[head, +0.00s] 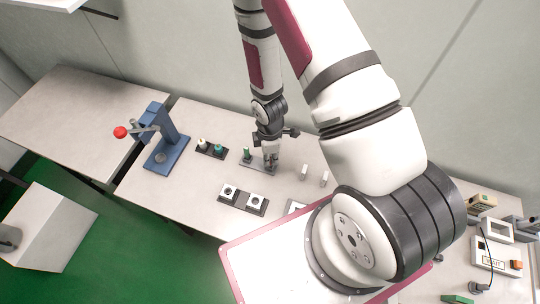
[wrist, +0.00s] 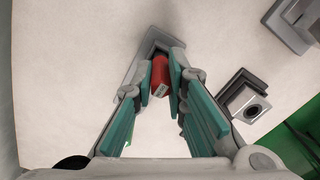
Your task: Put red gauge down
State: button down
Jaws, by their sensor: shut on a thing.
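In the head view my gripper (head: 270,158) is low over the right end of a grey holder plate (head: 256,165). A green gauge (head: 246,153) stands at the left end of that plate. The plate (wrist: 132,66) also shows behind the gauge in the wrist view. I cannot tell whether the gauge touches the plate.
A dark holder (head: 211,150) with a white and a green piece stands left. White blocks with dark holes (head: 229,191) lie in front. Two pale upright pieces (head: 304,172) stand right of my gripper. A blue press (head: 166,140) is farther left. Testers (head: 495,255) stand far right.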

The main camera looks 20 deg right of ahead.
jog(key=shift+f, duration=0.15)
jog(key=c, duration=1.6)
grip_release()
